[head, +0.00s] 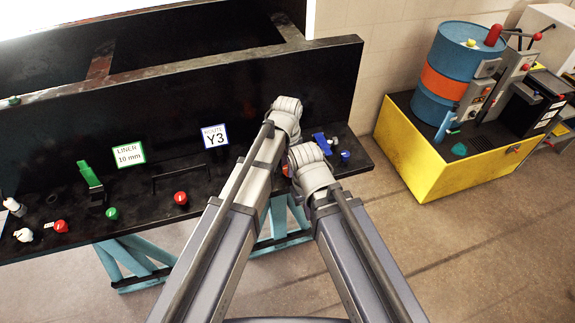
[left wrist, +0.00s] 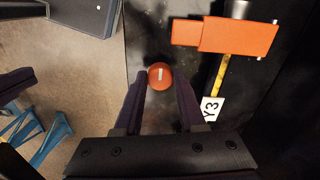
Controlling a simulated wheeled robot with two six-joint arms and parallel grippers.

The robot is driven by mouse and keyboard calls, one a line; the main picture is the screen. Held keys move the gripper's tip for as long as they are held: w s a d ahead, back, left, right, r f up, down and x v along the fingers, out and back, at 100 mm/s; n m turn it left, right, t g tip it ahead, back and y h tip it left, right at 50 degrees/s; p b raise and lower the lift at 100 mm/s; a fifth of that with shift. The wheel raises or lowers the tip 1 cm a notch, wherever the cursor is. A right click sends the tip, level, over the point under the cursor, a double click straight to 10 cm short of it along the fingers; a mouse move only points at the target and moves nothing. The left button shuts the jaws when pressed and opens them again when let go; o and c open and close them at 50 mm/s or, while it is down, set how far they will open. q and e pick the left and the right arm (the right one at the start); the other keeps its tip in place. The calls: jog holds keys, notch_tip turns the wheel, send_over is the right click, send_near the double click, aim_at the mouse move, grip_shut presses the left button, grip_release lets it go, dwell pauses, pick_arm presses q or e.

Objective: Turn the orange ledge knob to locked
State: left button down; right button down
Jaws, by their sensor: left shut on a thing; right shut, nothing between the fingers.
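The orange ledge knob (left wrist: 152,82) is round, with a white line on top that runs up and down in the left wrist view. My left gripper (left wrist: 160,92) has its two dark fingers on either side of the knob, shut on it. In the head view my left wrist (head: 285,115) is over the black ledge, and my arms hide the knob and fingers. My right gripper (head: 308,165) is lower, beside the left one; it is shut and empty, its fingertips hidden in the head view.
The ledge holds red knobs (head: 181,198), a green knob (head: 112,213) and blue parts (head: 321,144). A yellow platform (head: 425,160) carries a blue drum (head: 458,58) at right.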

dwell(0.4)
pick_arm(q)
jog(key=c, duration=0.5)
grip_release()
jog(key=shift+r, duration=0.1)
notch_tip(320, 180, up, 8)
jog(key=p, duration=0.8)
jog(key=shift+f, duration=0.2)
